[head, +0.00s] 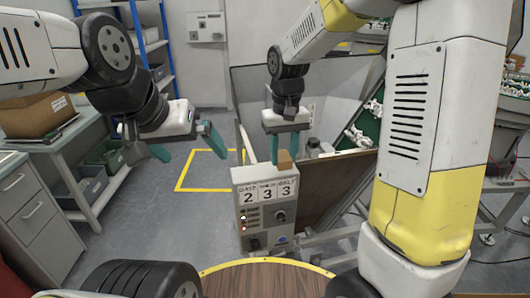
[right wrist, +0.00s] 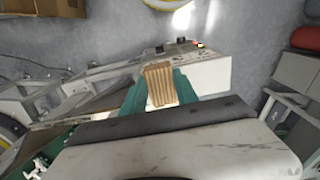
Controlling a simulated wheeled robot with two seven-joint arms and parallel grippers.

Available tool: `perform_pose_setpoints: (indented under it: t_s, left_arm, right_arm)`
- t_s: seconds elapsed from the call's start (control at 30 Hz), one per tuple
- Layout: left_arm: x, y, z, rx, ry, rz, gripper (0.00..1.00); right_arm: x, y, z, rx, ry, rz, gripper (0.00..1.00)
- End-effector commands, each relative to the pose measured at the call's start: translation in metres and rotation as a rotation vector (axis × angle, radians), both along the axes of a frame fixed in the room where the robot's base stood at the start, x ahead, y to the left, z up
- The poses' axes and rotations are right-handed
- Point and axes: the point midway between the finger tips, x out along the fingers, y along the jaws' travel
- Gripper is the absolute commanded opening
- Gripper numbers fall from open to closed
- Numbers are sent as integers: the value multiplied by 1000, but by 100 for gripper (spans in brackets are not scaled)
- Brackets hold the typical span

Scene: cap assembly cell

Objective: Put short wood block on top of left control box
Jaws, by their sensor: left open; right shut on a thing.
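The short wood block (head: 285,161) is light brown and sits between the teal fingers of my right gripper (head: 284,150), which is shut on it. In the head view it is at the top right edge of the grey control box (head: 265,212). The right wrist view also shows the block (right wrist: 160,86) gripped, with the box (right wrist: 205,75) just beyond it. I cannot tell whether block and box touch. The box has number cards, buttons and a knob on its front. My left gripper (head: 187,147) is open and empty, left of the box above the floor.
A wood-and-metal bin (head: 337,185) stands behind and right of the box. A yellow floor square (head: 183,172) is clear. A round wooden top (head: 262,281) is in front.

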Motion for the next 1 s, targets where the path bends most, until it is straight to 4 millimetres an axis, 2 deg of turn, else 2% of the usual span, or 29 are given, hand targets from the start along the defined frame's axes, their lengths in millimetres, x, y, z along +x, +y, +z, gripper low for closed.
perform_pose_setpoints:
  t_s: [0.03, 0.13, 0.47, 0.6, 0.7, 1.0]
  left_arm:
    - [0, 0, 0, 0, 0, 0, 100]
    - [0, 0, 0, 0, 0, 0, 100]
    - [0, 0, 0, 0, 0, 0, 100]
    - [0, 0, 0, 0, 0, 0, 100]
    - [0, 0, 0, 0, 0, 0, 100]
    - [0, 0, 0, 0, 0, 0, 100]
  right_arm:
    - [6, 12, -2, 0, 1, 3, 0]
    - [15, 27, -3, 0, 0, 0, 0]
    - [29, 51, -6, 1, 1, -1, 0]
    - [28, 50, -30, -1, 4, -2, 0]
    - [28, 50, -40, 0, 2, -2, 0]
    - [28, 50, -42, 0, 0, -2, 0]
